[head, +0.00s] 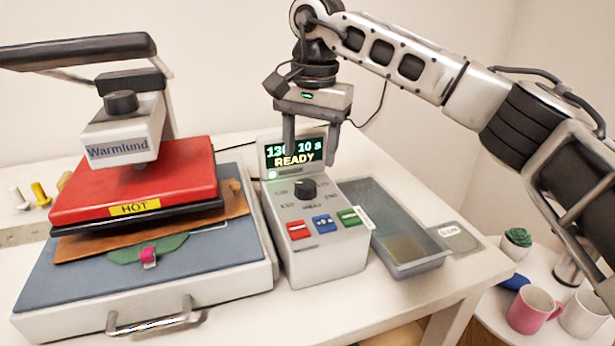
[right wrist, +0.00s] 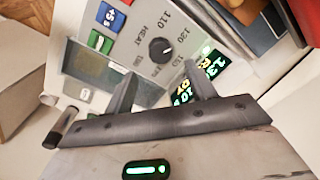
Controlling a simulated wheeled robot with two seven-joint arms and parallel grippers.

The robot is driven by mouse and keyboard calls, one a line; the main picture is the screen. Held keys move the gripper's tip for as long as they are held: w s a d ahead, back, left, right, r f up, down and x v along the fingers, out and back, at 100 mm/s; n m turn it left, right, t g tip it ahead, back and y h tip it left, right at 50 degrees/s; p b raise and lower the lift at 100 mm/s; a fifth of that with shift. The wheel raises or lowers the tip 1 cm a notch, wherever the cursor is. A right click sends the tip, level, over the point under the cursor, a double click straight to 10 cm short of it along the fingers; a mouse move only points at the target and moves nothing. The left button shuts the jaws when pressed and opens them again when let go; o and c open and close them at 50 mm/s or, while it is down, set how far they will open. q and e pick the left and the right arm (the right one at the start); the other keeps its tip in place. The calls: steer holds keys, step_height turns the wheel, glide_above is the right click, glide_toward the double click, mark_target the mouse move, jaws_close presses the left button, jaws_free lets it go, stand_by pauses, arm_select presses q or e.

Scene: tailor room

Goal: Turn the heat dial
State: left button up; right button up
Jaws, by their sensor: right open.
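The heat dial (head: 305,188) is a round black knob on the sloped face of a white control box (head: 330,254). Its display reads 130, 10 s and READY. In the right wrist view the dial (right wrist: 161,50) shows beyond the fingertips, with printed numbers around it. My right gripper (head: 313,152) is open and empty, pointing down in front of the display, above the dial and apart from it. Its two fingers (right wrist: 158,80) also show in the right wrist view. My left gripper is not in view.
A heat press with a red HOT plate (head: 140,180) stands left of the box, over brown and green pieces. Red, blue and green buttons (head: 323,222) sit below the dial. A grey tray (head: 425,262) is at right. Mugs (head: 533,310) stand on a side table.

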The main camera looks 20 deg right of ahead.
mark_target(307, 182)
step_height(307, 182, down, 6)
steer(key=shift+w+a+f, duration=0.1)
steer(key=shift+a, duration=0.05)
steer(key=shift+c, duration=0.4)
steer(key=c, duration=0.9)
